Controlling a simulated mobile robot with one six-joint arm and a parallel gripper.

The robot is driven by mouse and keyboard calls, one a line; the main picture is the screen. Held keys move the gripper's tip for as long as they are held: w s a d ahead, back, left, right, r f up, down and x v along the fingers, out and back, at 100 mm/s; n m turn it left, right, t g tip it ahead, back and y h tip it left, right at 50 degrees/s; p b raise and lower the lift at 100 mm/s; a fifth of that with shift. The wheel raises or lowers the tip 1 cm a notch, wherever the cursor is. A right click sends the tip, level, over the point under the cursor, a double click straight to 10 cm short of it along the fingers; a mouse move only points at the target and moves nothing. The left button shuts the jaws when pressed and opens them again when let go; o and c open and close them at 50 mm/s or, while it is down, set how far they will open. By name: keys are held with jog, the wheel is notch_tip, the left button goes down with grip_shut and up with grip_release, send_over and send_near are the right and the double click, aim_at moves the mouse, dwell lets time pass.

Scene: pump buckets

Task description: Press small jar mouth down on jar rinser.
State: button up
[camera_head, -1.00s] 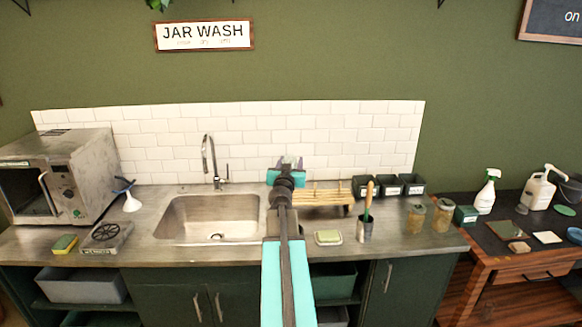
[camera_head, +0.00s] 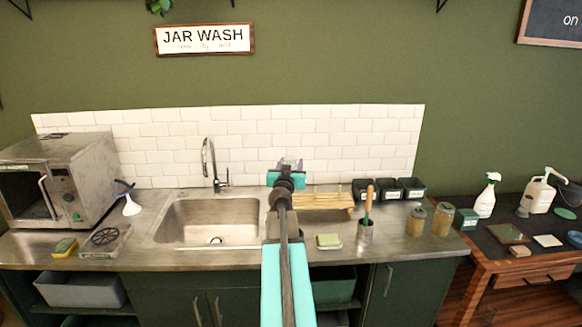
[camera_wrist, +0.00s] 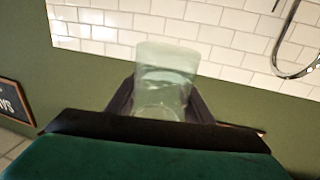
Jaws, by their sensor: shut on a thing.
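My gripper (camera_wrist: 160,105) is shut on the small jar (camera_wrist: 165,68), a pale translucent glass jar that shows between the dark fingers in the wrist view. In the head view my arm reaches over the counter, with the gripper (camera_head: 287,166) small and far off in front of the tiled wall. The jar is hard to make out there, and which way its mouth faces I cannot tell. The jar rinser (camera_head: 105,240) looks to be the square grey unit with a round spoked top on the counter left of the sink. The gripper is well to the right of it.
The sink (camera_head: 210,222) and its tall faucet (camera_head: 212,165) lie between arm and rinser. A yellow-green sponge (camera_head: 64,248) and a microwave (camera_head: 62,190) are at left. A wooden rack (camera_head: 320,200), brush cup (camera_head: 365,232) and filled jars (camera_head: 440,222) stand at right.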

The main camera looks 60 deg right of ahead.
aim_at(293, 159)
jog(key=shift+r, duration=1.7)
jog(key=m, duration=0.8)
jog(key=s+m+b, duration=0.1)
jog(key=m, duration=1.5)
jog(key=shift+s+d+r, duration=0.1)
jog(key=shift+s+d, duration=0.05)
jog(key=shift+d, duration=0.15)
jog(key=m, duration=0.1)
jog(key=m+b, duration=0.1)
jog(key=m, duration=0.1)
jog(key=m+b, duration=0.1)
jog(key=m, duration=0.1)
jog(key=shift+w+a+f, duration=0.1)
jog(key=shift+w+f, duration=0.1)
jog(key=shift+f, duration=0.1)
jog(key=m, duration=0.1)
jog(key=m+b, duration=0.1)
jog(key=m, duration=0.1)
jog(key=m+b, duration=0.1)
jog(key=m, duration=0.1)
jog(key=shift+w+a+f, duration=0.1)
jog(key=shift+w+a, duration=0.05)
jog(key=shift+w, duration=0.15)
jog(key=shift+w+m+b, duration=0.15)
jog(key=shift+m+b, duration=0.2)
jog(key=shift+m, duration=0.65)
